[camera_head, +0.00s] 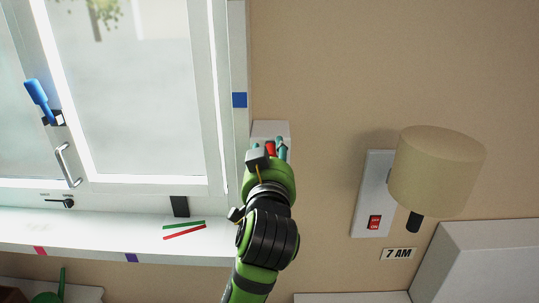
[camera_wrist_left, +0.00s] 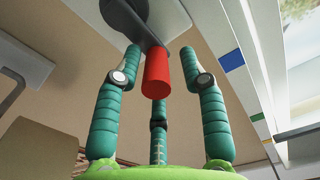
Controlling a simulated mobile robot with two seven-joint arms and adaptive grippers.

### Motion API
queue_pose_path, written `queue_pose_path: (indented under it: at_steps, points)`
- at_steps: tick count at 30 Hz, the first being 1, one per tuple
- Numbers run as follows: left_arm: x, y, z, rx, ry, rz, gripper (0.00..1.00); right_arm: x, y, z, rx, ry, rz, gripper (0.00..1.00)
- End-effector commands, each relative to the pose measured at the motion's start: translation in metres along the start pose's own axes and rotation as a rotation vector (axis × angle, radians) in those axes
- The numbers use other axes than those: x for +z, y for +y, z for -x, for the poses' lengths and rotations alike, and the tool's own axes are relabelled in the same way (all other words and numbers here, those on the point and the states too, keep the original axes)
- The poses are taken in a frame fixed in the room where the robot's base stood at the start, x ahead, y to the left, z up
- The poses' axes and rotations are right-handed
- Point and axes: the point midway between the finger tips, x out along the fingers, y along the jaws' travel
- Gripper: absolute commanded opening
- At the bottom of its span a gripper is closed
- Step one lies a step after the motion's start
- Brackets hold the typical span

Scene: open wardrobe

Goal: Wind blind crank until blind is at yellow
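The blind crank has a red handle (camera_wrist_left: 157,74) on a grey arm below a dark round hub (camera_wrist_left: 126,14). A bit of the red handle also shows in the head view (camera_head: 270,148), beside a white wall plate (camera_head: 285,129). My left gripper (camera_wrist_left: 160,65) has its teal fingers spread around the handle, with gaps on both sides. My green and black wrist hides most of the crank in the head view. I cannot make out the blind. My right gripper is out of view.
The window (camera_head: 130,90) is at the left, with a blue handle (camera_head: 37,92) and a white sill (camera_head: 110,230). Green and red strips (camera_head: 184,230) lie on the sill. A beige lamp (camera_head: 437,170) and a red switch (camera_head: 374,222) are on the wall at right.

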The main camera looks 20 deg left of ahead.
Motion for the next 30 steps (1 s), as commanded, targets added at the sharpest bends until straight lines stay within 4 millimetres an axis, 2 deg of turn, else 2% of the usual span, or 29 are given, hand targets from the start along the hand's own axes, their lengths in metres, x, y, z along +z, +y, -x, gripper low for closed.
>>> queue_pose_path:
  at_steps: [11,14,21,24,30]
  points:
    - [-0.003,0.0,0.0,0.001,-0.004,0.001,0.49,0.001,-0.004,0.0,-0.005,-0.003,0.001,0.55]
    - [-0.014,-0.002,0.0,0.001,-0.003,0.005,0.49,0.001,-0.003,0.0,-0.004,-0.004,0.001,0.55]
    - [-0.064,-0.013,-0.001,-0.002,0.008,0.007,0.49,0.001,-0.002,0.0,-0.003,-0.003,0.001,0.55]
    - [-0.079,-0.016,-0.001,0.0,0.004,0.005,0.49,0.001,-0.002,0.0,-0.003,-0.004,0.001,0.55]
    - [-0.095,-0.019,-0.002,0.001,-0.002,0.002,0.49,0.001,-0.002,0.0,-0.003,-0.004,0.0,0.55]
